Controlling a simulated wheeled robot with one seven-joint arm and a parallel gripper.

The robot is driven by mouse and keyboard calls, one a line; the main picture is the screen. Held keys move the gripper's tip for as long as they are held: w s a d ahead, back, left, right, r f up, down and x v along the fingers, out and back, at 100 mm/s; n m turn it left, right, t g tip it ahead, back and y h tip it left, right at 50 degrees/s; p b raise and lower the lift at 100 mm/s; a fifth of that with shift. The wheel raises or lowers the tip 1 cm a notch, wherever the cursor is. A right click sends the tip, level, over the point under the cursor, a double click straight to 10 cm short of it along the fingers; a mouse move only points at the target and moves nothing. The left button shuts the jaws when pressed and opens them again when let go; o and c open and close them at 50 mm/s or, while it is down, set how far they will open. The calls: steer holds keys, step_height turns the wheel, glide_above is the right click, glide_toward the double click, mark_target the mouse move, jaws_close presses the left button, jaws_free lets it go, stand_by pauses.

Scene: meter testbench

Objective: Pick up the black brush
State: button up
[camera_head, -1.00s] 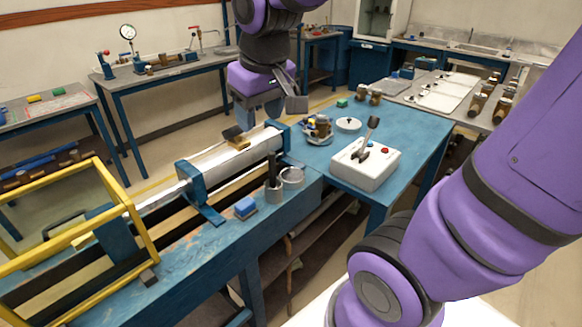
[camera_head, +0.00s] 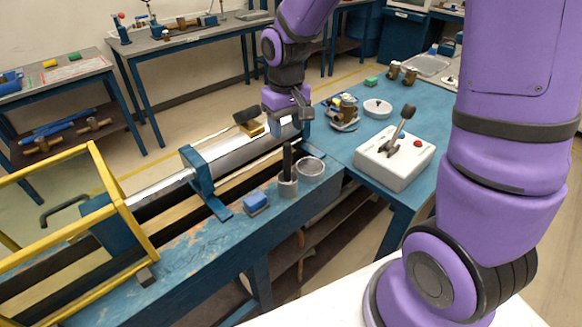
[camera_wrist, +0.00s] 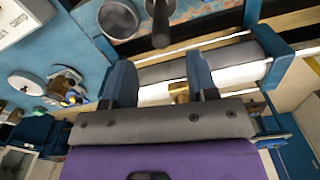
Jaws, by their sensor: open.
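A black bristled head on a wooden block, which looks like a brush (camera_head: 248,120), lies on the silver cylinder of the bench machine in the head view. A tall black handle (camera_head: 287,162) stands upright in a small grey cup (camera_head: 288,188) nearer the bench's front edge; I cannot tell whether it belongs to a brush. My gripper (camera_head: 290,122) hangs over the cylinder's right end, right of the block. In the wrist view my gripper (camera_wrist: 160,82) has its two blue fingers apart with nothing held. A bit of wood (camera_wrist: 180,93) shows between them, partly hidden.
A glass dish (camera_head: 311,168) stands beside the cup, and a blue sponge-like block (camera_head: 255,203) lies left of it. A white box with a lever (camera_head: 394,160) stands on the right bench. A yellow frame (camera_head: 115,205) rises at the left.

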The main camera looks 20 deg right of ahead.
mark_target(287, 144)
step_height(287, 144, down, 3)
steer(key=shift+s+f, duration=0.15)
steer(key=shift+f, duration=1.2)
steer(key=shift+s+f, duration=0.15)
steer(key=shift+f, duration=1.15)
jaws_close()
steer(key=shift+r, duration=0.15)
